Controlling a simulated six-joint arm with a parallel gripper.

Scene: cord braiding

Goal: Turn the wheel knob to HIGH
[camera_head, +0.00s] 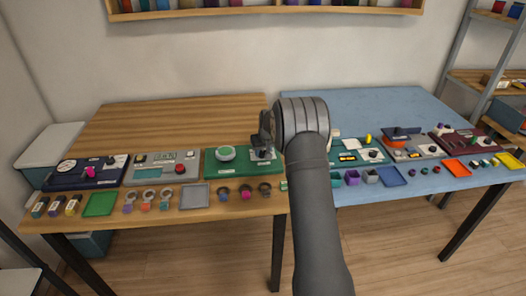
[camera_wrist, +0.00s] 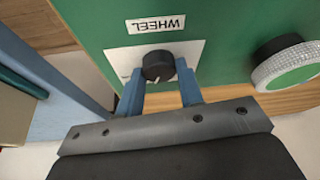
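The wheel knob (camera_wrist: 158,66) is a round black dial with a thin white pointer line. In the wrist view the line points down, towards my gripper's palm. It sits on a white plate (camera_wrist: 197,50) below an upside-down WHEEL label (camera_wrist: 156,24), on a green panel (camera_wrist: 225,30). My gripper (camera_wrist: 159,80) is open, with its blue fingers on the left and right of the knob and small gaps showing; I cannot tell its depth. No HIGH mark is readable. In the head view my gripper (camera_head: 265,140) is over the green panel's right part (camera_head: 210,167) and hides the knob.
A round green-topped wheel with a pale ridged rim (camera_wrist: 290,62) stands on the same panel; it also shows in the head view (camera_head: 226,153). A grey panel (camera_head: 160,168) is to its left. Small rings and trays line the front edge. The wooden table's back (camera_head: 170,120) is clear.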

